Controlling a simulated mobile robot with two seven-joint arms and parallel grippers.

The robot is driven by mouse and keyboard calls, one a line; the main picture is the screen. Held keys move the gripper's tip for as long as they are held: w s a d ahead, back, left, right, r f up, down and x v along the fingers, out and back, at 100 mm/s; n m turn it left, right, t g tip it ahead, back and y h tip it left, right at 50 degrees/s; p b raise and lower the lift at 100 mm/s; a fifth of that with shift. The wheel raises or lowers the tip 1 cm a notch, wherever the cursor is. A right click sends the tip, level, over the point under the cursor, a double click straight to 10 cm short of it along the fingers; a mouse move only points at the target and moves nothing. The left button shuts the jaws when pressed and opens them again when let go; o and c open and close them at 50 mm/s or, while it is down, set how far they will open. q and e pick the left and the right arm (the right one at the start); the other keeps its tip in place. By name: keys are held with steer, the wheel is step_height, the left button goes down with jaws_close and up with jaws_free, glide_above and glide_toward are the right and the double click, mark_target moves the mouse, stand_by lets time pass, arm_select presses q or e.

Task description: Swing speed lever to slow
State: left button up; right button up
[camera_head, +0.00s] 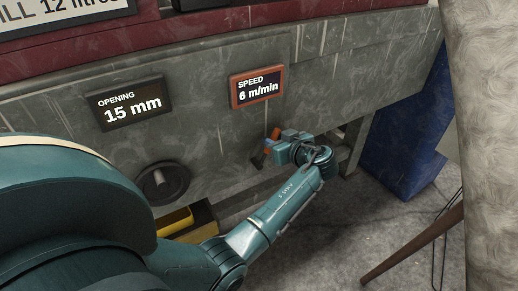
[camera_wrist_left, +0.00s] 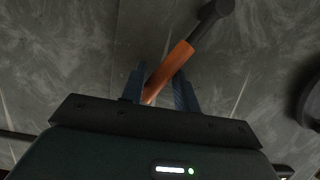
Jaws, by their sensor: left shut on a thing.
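The speed lever shows in the left wrist view as a bar with an orange grip (camera_wrist_left: 172,65) and a dark pivot end (camera_wrist_left: 212,14). It leans, with the pivot at the upper right. My left gripper (camera_wrist_left: 160,92) has its two fingers on either side of the orange grip and is shut on it. In the head view my left gripper (camera_head: 274,143) is at the lever below the speed display, and a small orange part of the lever (camera_head: 276,132) shows beside it. The speed display (camera_head: 257,86) reads 6 m/min. My right gripper is not in view.
An opening display (camera_head: 129,103) reads 15 mm. A round dark knob (camera_head: 163,182) sits below it on the grey machine front. A yellow part (camera_head: 175,221) is low beside my arm. A blue block (camera_head: 407,130) stands to the right, with bare floor before it.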

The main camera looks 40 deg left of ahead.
arm_select(q)
steer(key=shift+w+d+f, duration=0.2)
steer(key=shift+d+f, duration=0.05)
steer(key=shift+f, duration=0.15)
steer(key=o, duration=0.7)
steer(key=shift+r, duration=0.1)
steer(key=shift+o, duration=0.3)
steer(key=shift+a, duration=0.1)
steer(key=p+v, duration=0.1)
steer(key=v, duration=0.6)
steer(key=shift+s, duration=0.1)
